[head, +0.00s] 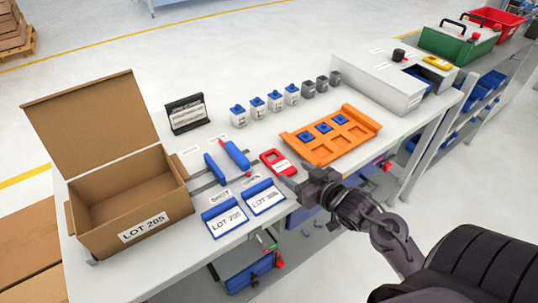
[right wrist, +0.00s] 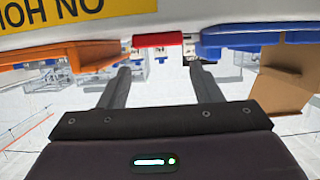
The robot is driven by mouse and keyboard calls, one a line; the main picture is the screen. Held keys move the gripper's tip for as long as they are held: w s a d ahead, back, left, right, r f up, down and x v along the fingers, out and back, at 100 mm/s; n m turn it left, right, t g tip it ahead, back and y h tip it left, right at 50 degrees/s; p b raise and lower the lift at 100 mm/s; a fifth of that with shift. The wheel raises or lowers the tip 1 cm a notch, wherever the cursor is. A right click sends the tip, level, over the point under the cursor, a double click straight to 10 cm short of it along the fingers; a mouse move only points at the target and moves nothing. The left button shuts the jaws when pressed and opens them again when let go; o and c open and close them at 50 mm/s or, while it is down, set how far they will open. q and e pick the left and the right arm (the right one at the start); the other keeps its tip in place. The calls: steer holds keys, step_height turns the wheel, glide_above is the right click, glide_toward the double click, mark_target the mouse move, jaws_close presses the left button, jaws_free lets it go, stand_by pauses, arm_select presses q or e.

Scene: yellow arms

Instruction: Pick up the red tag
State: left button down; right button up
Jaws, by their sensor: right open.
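The red tag (head: 279,162) lies flat on the white workbench, between the blue clamp parts and the orange tray. It has a white label area. In the right wrist view a red piece (right wrist: 158,40), apparently the tag, shows at the bench edge beyond the fingers. My right gripper (head: 301,183) is at the bench's front edge, just right of and nearer than the tag. It also shows in the right wrist view (right wrist: 161,72), with its two dark fingers apart and nothing between them. My left gripper is not in view.
An open cardboard box (head: 130,190) stands at the left. Two blue-edged LOT signs (head: 225,217) lie left of my gripper. The orange tray (head: 345,143) with blue pieces is on the right. Several small blue-topped and grey blocks stand behind. A grey machine (head: 385,85) stands farther right.

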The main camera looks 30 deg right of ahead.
mark_target(278, 161)
steer(key=shift+x, duration=2)
steer(key=x, duration=0.1)
steer(key=p+x, duration=0.1)
steer(key=x, duration=0.1)
steer(key=shift+w+f, duration=0.2)
steer(key=shift+f, duration=0.2)
steer(key=shift+w, duration=0.2)
steer(key=c, duration=0.6)
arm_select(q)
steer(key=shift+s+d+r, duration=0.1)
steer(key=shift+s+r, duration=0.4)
